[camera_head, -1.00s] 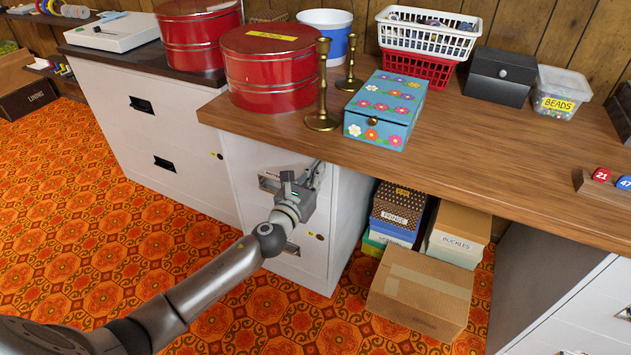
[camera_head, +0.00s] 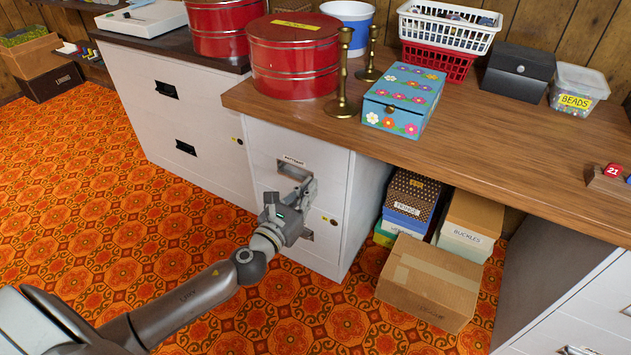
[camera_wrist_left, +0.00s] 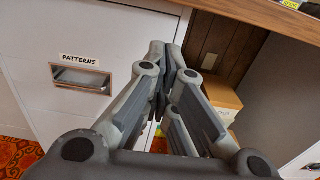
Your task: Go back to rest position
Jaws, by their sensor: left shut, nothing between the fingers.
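My left gripper (camera_head: 303,194) is in front of the white filing cabinet (camera_head: 343,215) under the wooden counter. In the left wrist view the fingers of my left gripper (camera_wrist_left: 165,62) are together with nothing between them. That view shows the label "PATTERNS" and a recessed drawer handle (camera_wrist_left: 81,78) to the left of the fingers, apart from them. The cabinet's drawers look shut. My right gripper is not in view.
The wooden counter (camera_head: 480,150) holds red tins (camera_head: 292,60), brass candlesticks, a flowered box (camera_head: 402,98) and baskets. A cardboard box (camera_head: 428,282) and labelled boxes stand below it. Open orange carpet (camera_head: 110,190) lies to the left.

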